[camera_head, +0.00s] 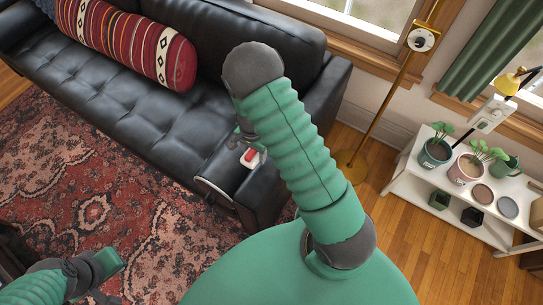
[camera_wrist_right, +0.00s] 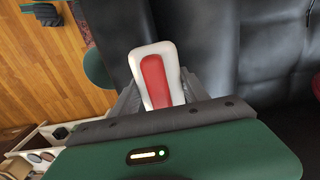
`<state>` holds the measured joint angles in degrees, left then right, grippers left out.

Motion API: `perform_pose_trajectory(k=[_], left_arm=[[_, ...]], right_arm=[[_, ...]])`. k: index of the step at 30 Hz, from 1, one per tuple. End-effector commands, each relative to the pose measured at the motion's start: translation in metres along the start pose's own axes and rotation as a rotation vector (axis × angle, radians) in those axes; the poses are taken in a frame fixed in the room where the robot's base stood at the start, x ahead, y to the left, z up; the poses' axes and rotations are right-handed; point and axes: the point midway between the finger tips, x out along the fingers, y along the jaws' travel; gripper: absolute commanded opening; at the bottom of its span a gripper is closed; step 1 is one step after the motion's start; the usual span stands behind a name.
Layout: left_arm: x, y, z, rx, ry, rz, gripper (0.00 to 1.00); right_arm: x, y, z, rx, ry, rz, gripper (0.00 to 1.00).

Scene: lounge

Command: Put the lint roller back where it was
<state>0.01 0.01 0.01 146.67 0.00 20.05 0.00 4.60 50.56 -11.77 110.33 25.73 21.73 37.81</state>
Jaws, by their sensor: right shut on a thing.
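The lint roller (camera_wrist_right: 154,72), a white body with a red inset, stands out between the fingers of my right gripper (camera_wrist_right: 158,92) in the right wrist view. This gripper is shut on it. In the head view the lint roller (camera_head: 250,157) shows as a small white and red piece beside my right forearm, over the near arm of the black sofa (camera_head: 140,85). I cannot tell whether it touches the sofa. Most of the right gripper (camera_head: 243,143) is hidden by my arm there. My left gripper (camera_head: 104,264) is at the lower left over the rug; its fingers are unclear.
A striped red bolster (camera_head: 130,40) lies on the sofa. A brass floor lamp (camera_head: 385,95) stands behind the sofa arm. A white shelf (camera_head: 430,190) with potted plants is at the right. The patterned rug (camera_head: 80,150) in front of the sofa looks clear.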

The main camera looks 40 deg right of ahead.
Motion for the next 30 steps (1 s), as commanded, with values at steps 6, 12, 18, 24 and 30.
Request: perform_pose_trajectory(k=[6, 12, 18, 24, 30], left_arm=[[0.001, 0.000, 0.000, 0.000, 0.000, 0.000, 0.00], [0.003, 0.000, 0.001, 0.000, 0.000, 0.000, 0.00], [0.006, 0.000, 0.002, 0.000, 0.000, 0.000, 0.00], [0.005, 0.000, 0.001, 0.000, 0.000, 0.000, 0.00], [0.005, 0.000, 0.001, 0.000, 0.000, 0.000, 0.00]], right_arm=[[0.004, 0.036, -0.031, 0.002, 0.003, 0.000, 0.20], [0.011, 0.047, -0.039, -0.003, 0.004, 0.001, 0.20], [0.041, 0.047, -0.041, -0.003, 0.001, 0.001, 0.20], [0.040, 0.047, -0.041, -0.004, 0.002, 0.000, 0.56], [0.040, 0.046, -0.040, -0.004, 0.003, 0.000, 0.74]])
